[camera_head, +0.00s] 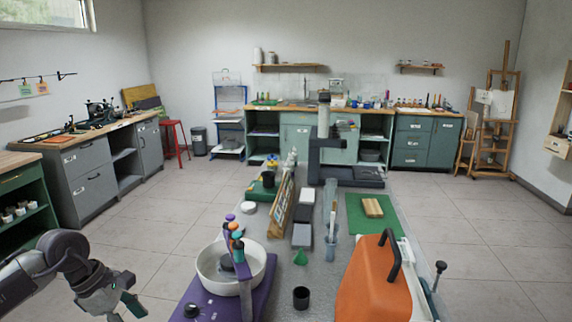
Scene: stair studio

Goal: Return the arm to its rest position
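My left arm comes in at the lower left. Its gripper (124,300) hangs low over the floor, left of the worktable and apart from it. The fingers are small and dark at this angle, and I cannot tell whether they are open or shut. I see nothing clearly held in them. My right arm and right gripper are not in view.
The grey worktable (334,261) holds a purple stand (205,303) with a white bowl (216,284), an orange case (372,286), a black cup (301,297) and a green mat (360,226). Grey cabinets (88,185) line the left wall. Floor (160,230) between is clear.

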